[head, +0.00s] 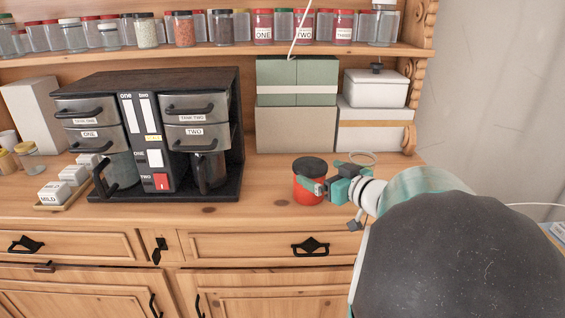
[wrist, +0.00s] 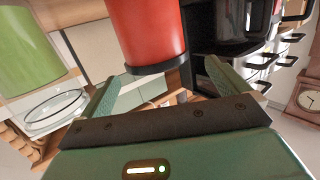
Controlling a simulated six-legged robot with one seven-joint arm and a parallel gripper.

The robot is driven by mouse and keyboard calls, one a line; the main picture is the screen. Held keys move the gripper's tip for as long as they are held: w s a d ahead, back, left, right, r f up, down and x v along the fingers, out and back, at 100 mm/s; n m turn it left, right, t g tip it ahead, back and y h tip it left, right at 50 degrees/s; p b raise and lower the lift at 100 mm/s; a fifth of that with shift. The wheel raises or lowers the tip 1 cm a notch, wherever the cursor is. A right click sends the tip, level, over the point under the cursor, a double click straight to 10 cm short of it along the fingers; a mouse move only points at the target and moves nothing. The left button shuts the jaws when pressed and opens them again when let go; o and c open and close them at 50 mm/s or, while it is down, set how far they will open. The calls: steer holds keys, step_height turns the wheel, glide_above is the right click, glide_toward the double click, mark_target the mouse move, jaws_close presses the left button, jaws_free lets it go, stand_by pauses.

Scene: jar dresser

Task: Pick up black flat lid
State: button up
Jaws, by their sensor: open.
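The black flat lid (head: 309,164) sits on top of a red jar (head: 308,192) on the wooden dresser top, right of the coffee machine. My gripper (head: 323,178) is open at the jar's right side, close to the lid. In the wrist view the picture is turned over: the red jar (wrist: 152,28) hangs from the top and its black lid (wrist: 157,64) points toward my open gripper (wrist: 161,74). The lid appears between the two fingers. I cannot tell whether either finger touches it.
The black coffee machine (head: 150,92) stands left of the jar. Green boxes (head: 297,80) and a white box (head: 375,90) stand behind. A round clear glass piece (head: 361,158) lies behind my wrist. A green cylinder (wrist: 28,55) shows in the wrist view. Bare counter (head: 265,185) lies left of the jar.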

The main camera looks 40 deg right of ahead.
mark_target(314, 167)
steer(key=shift+w+d+f, duration=0.1)
steer(key=shift+w+f, duration=0.05)
steer(key=shift+w, duration=0.85)
steer(key=shift+w+d+f, duration=0.1)
steer(key=shift+w, duration=0.9)
steer(key=shift+w+d+f, duration=0.1)
steer(key=shift+w+f, duration=0.05)
steer(key=shift+w, duration=0.85)
steer(key=c, duration=0.9)
